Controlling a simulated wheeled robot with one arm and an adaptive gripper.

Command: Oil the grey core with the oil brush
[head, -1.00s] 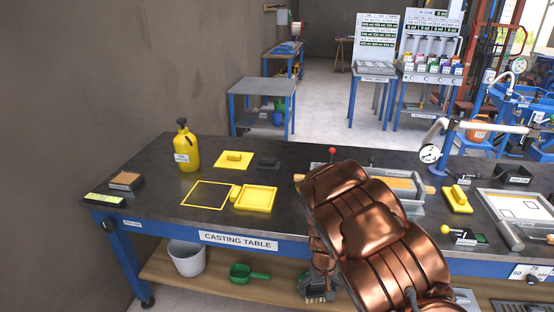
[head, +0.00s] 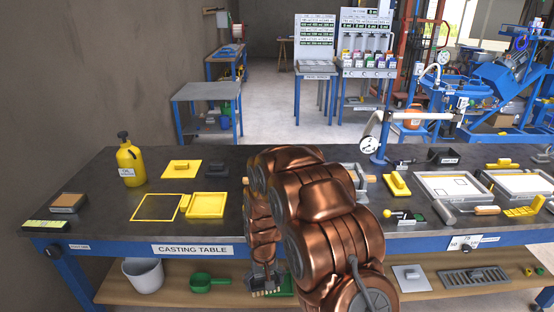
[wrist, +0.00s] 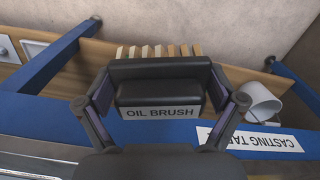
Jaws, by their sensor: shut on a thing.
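My gripper (wrist: 161,92) is shut on the oil brush (wrist: 160,112), a black block labelled OIL BRUSH with pale bristles, in the wrist view. In the head view the brush (head: 268,291) shows below my arm, in front of the table's front edge and lower than the tabletop; the arm hides most of the gripper. A dark grey piece with a raised top (head: 217,165) lies on the casting table (head: 105,190), right of a yellow piece (head: 182,168). It looks like the grey core, but I cannot be certain. The brush is apart from it.
A yellow pump bottle (head: 131,164) stands at the table's left. A yellow frame (head: 160,207) and yellow tray (head: 207,205) lie near the front. The lower shelf (head: 120,292) holds a white bucket (head: 143,275) and green scoop (head: 209,283). My arm hides the table's middle.

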